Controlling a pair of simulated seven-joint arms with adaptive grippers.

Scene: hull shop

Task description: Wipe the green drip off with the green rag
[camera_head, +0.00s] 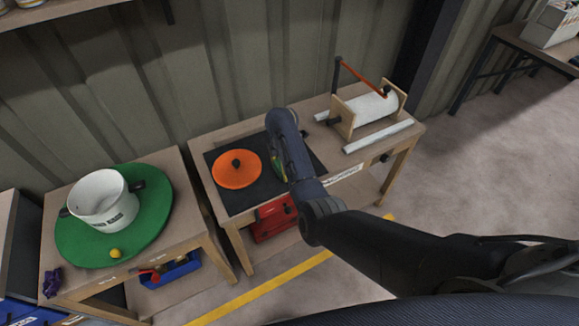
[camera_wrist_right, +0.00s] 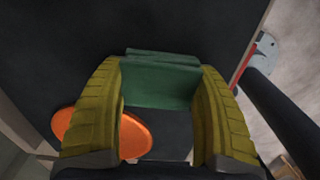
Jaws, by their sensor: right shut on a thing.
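My right gripper (camera_wrist_right: 161,72) is shut on the green rag (camera_wrist_right: 160,84), a folded green cloth between its two yellow ribbed fingers in the right wrist view. In the head view my right arm reaches over the right bench, and the gripper (camera_head: 279,166) is mostly hidden behind its own wrist, just right of the orange lid (camera_head: 237,168). The rag is over the dark mat (camera_head: 240,200); I cannot tell whether it touches it. I cannot make out a green drip in either view. My left gripper is not in view.
The orange lid also shows in the right wrist view (camera_wrist_right: 130,137), close by the fingers. A roll stand (camera_head: 368,108) with a red handle is at the bench's right. A white pot (camera_head: 103,205) stands on a round green mat (camera_head: 150,190) on the left bench. A red box (camera_head: 273,217) sits below.

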